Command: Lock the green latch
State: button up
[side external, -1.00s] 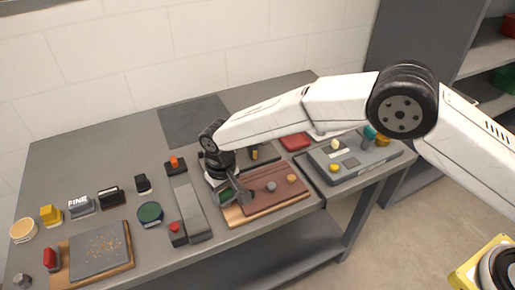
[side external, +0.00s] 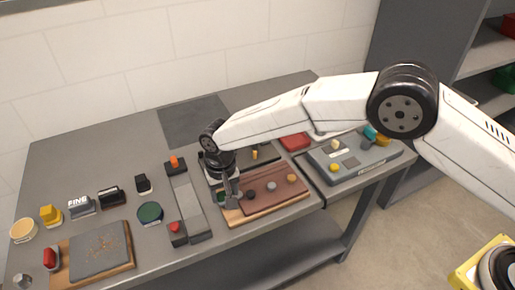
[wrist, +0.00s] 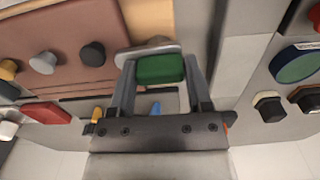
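The green latch's handle (wrist: 160,68) is a green block on a pale rounded base (wrist: 146,50), seen at the top middle of the wrist view. My gripper (wrist: 161,66) is over it, with one grey finger against each side of the green block and no clear gap. In the side view my gripper (side external: 231,199) reaches down at the left end of the brown board, and it hides the green handle there.
The brown board (side external: 262,197) beside my gripper carries several round knobs. A grey strip with a red button (side external: 175,227) lies to its left. A grey panel (side external: 350,172) with coloured knobs is at the right. A round green-topped disc (side external: 150,212) stands further left.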

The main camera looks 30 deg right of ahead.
jog(key=o, duration=0.4)
jog(key=shift+c, duration=0.2)
jog(key=shift+r, duration=0.15)
jog(key=shift+r, duration=3.8)
